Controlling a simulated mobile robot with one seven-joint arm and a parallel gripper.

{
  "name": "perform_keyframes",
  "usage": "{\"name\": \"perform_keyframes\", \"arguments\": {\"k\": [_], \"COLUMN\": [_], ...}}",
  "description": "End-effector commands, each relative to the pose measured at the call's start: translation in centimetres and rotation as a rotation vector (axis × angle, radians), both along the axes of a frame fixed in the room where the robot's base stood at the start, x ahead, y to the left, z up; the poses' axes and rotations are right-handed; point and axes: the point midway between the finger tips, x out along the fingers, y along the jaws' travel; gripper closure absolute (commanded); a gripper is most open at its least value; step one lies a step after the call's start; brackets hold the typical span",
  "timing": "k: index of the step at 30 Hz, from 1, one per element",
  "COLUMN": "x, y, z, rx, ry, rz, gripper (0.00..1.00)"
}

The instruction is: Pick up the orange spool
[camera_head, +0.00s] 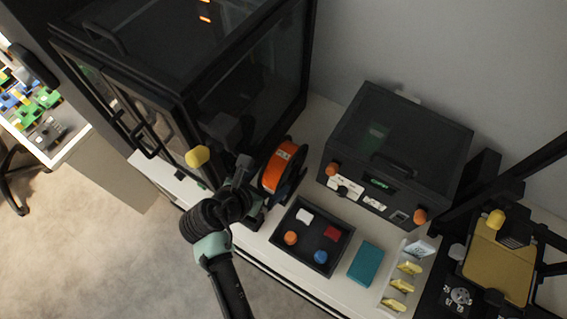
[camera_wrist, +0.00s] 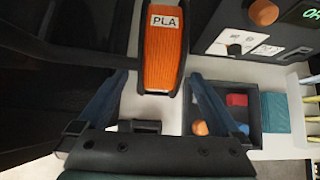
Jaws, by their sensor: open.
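The orange spool (camera_head: 277,167) stands upright on the white bench, just right of the large black glass-doored enclosure. It has dark side flanges and sits in or against a dark holder. In the wrist view the spool (camera_wrist: 163,55) shows edge-on with a white PLA label, at the top middle. My gripper (camera_head: 252,184) is just left of and in front of the spool. In the wrist view my gripper (camera_wrist: 158,80) is open, with one finger to each side of the spool's near end. I cannot tell whether either finger touches it. Nothing is held.
A black tray (camera_head: 318,223) with small coloured blocks lies right of the spool; a teal box (camera_head: 366,263) is beside it. A dark control box (camera_head: 395,150) with orange knobs stands behind. The black enclosure (camera_head: 190,70) closes off the left. A 3D printer (camera_head: 500,270) stands far right.

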Motion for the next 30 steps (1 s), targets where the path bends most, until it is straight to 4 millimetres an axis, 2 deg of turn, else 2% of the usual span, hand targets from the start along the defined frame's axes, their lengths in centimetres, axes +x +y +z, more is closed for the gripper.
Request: {"name": "perform_keyframes", "arguments": {"k": [8, 19, 29, 30], "x": [0.9, 3.1, 3.4, 3.3], "y": [-0.7, -2.3, -2.4, -2.4], "z": [-1.1, -4.3, -4.7, -4.7], "rx": [0.001, -0.001, 0.001, 0.001], "ry": [0.0, 0.0, -0.001, -0.001], "rz": [-0.002, -0.002, -0.001, -0.001], "gripper": [0.0, 0.0, 0.0, 0.05]}}
